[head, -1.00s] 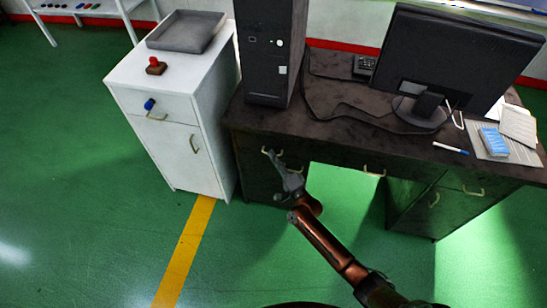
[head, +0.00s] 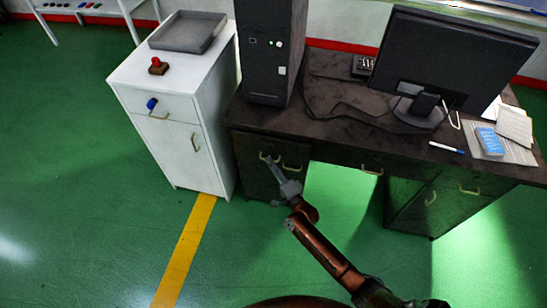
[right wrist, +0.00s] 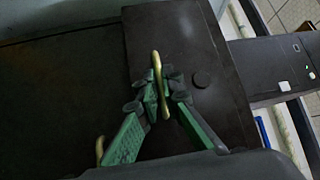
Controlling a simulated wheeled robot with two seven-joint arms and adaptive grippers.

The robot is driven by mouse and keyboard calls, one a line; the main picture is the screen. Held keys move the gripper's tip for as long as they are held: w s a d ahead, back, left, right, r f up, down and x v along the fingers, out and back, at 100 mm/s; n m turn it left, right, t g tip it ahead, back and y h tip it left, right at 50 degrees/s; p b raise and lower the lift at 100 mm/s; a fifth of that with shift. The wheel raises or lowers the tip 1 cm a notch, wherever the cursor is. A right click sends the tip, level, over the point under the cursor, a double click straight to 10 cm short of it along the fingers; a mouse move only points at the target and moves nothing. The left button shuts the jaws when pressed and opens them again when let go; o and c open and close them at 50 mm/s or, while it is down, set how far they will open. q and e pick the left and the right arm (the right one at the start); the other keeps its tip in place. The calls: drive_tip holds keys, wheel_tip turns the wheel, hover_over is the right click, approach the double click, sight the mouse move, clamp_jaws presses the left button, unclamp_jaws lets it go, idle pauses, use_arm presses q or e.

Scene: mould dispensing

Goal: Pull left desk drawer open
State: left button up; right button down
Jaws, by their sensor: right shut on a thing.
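The dark desk's left drawer front (right wrist: 195,50) shows in the right wrist view, with a vertical-looking brass handle (right wrist: 157,65) on it. My right gripper (right wrist: 158,93) is shut on this handle, its green fingers on either side of the bar. In the head view, my right gripper (head: 268,160) reaches up to the left end of the desk (head: 335,145), at the left drawer's handle. The fingertips partly cover the handle there. I cannot tell for sure whether the drawer stands out from the desk. My left gripper is not in view.
A second brass handle (head: 292,169) is just right of my gripper. A white cabinet (head: 195,140) stands close at the desk's left. A computer tower (head: 268,50) and a monitor (head: 450,55) stand on the desk. The green floor (head: 90,200) in front is clear.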

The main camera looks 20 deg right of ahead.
use_arm(q)
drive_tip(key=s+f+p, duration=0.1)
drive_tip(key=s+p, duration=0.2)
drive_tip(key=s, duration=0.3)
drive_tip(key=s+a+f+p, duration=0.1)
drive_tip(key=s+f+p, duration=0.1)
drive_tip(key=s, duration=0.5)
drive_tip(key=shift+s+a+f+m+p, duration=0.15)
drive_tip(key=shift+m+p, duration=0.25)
drive_tip(key=shift+p, duration=0.1)
use_arm(e)
drive_tip(key=s+a, duration=1.1)
drive_tip(key=s, duration=0.6)
drive_tip(key=shift+a, duration=0.2)
drive_tip(key=c, duration=2.1)
unclamp_jaws()
